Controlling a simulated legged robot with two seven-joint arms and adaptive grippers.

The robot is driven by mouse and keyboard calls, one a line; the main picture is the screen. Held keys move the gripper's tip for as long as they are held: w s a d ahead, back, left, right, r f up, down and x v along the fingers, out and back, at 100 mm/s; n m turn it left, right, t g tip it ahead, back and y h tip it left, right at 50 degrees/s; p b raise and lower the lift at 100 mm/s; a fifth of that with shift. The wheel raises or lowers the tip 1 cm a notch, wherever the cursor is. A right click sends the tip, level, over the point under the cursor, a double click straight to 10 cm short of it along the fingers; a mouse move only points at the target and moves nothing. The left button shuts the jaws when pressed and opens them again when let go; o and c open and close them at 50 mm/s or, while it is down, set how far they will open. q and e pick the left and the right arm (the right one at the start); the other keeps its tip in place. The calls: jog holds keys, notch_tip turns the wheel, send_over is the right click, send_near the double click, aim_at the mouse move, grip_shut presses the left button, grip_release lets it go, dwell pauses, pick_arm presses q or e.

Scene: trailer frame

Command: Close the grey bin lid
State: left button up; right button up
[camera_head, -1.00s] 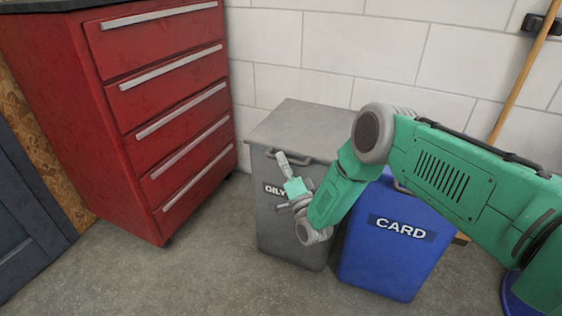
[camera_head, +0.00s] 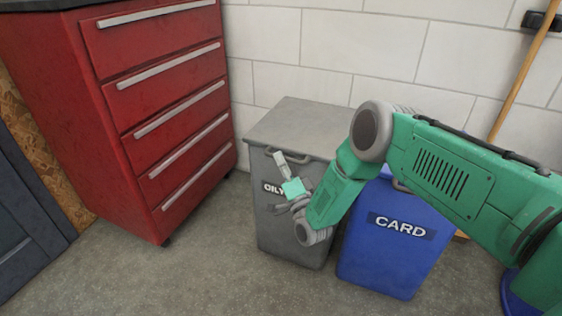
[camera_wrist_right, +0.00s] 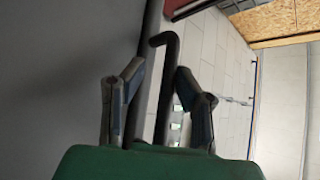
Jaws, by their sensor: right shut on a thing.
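The grey bin (camera_head: 274,229) stands on the floor against the wall, with a partly hidden label starting "OILY". Its grey lid (camera_head: 300,122) lies flat across the top in the head view; I see no clear gap beneath it. A curved handle (camera_head: 309,158) runs along the lid's front edge. My right gripper (camera_head: 279,158) is at the left part of this handle. In the right wrist view the dark handle (camera_wrist_right: 168,75) passes between the two fingers of my right gripper (camera_wrist_right: 160,80), which is shut on it. My left gripper is not in view.
A blue bin (camera_head: 390,255) labelled "CARD" stands close on the right, partly behind my right arm. A red drawer cabinet (camera_head: 165,120) stands on the left. A wooden pole (camera_head: 520,85) leans at the right wall. The floor (camera_head: 190,280) in front is clear.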

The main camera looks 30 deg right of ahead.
jog(key=v, duration=1.2)
jog(key=shift+w+d, duration=0.1)
